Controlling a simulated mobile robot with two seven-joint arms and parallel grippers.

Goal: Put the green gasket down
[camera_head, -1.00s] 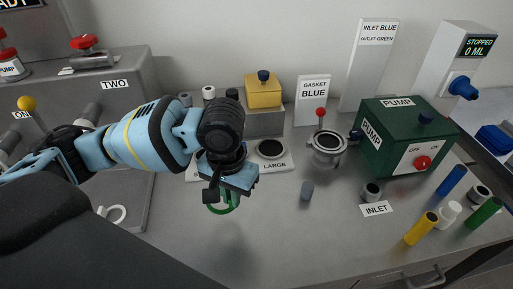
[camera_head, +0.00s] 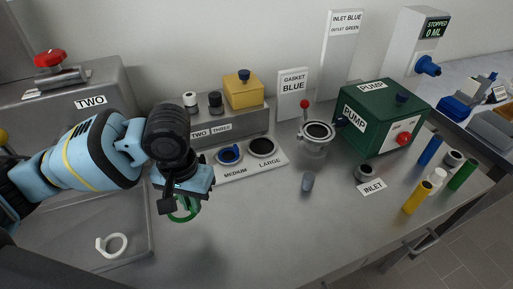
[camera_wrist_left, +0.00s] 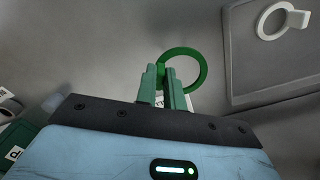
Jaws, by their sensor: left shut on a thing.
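The green gasket (camera_head: 186,214) is a ring hanging below my left gripper (camera_head: 178,205) in the head view. In the left wrist view the gasket (camera_wrist_left: 187,50) sits at the fingertips of my left gripper (camera_wrist_left: 164,82), which is shut on its edge. Grey table top (camera_head: 235,235) lies below it; the gap between them is hard to judge. A blue gasket (camera_head: 229,153) lies at the medium place of the white gasket board (camera_head: 254,168), behind and right of the gripper. My right gripper is not in view.
A white gasket (camera_head: 112,245) lies on a grey tray (camera_head: 130,262) at left. A green pump box (camera_head: 385,118), clamp fixture (camera_head: 316,135), inlet fitting (camera_head: 364,173) and coloured tubes (camera_head: 418,197) stand at right. The front middle of the table is clear.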

